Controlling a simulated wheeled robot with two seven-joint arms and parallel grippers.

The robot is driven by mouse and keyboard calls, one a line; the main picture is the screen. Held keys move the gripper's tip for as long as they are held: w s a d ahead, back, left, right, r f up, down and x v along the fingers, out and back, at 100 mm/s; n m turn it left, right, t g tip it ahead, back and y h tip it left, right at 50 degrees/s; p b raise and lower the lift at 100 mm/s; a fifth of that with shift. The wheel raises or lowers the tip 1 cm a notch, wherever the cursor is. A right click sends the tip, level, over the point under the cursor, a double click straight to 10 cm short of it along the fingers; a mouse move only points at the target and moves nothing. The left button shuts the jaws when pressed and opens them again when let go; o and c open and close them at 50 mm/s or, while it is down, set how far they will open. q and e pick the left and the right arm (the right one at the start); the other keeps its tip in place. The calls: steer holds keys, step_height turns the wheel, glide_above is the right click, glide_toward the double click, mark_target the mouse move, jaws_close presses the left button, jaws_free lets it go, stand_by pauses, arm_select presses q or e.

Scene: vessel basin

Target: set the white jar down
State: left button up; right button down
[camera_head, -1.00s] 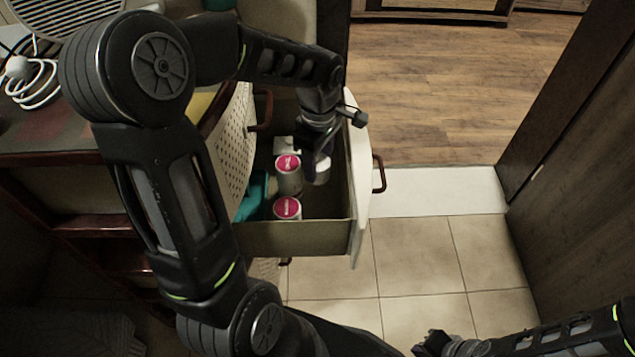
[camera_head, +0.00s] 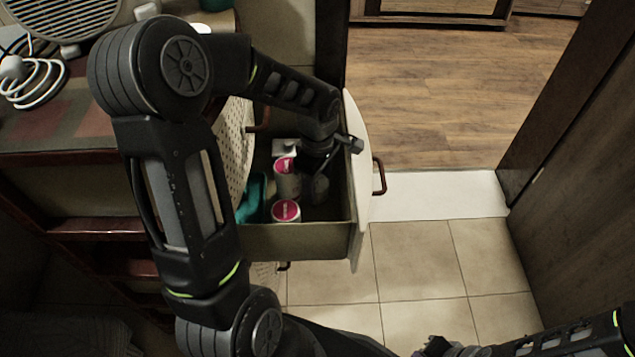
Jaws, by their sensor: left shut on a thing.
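The white jar (camera_head: 319,190) is inside the open drawer (camera_head: 300,240), in its right part, and looks greyish in shadow. My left gripper (camera_head: 317,168) reaches down into the drawer from above and is shut on the jar. The arm hides the top of the jar and most of the fingers. I cannot tell whether the jar touches the drawer floor. My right gripper (camera_head: 436,346) is at the bottom edge over the tiles, cut off, and its jaws cannot be made out.
Two jars with pink lids, one behind (camera_head: 287,182) and one in front (camera_head: 286,211), stand left of the white jar. A teal item (camera_head: 251,198) and a white item (camera_head: 285,147) are also in the drawer. The drawer's white front (camera_head: 359,200) stands close on the right.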

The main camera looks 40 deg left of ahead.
mark_target(318, 183)
arm_select(q)
steer(key=shift+f, duration=0.2)
steer(key=o, duration=1.4)
steer(key=shift+r, duration=0.1)
steer(key=shift+r, duration=0.1)
steer(key=shift+r, duration=0.2)
step_height(318, 183, up, 12)
steer(key=p, duration=0.2)
steer(key=shift+f+p, duration=0.15)
steer(key=shift+p, duration=0.15)
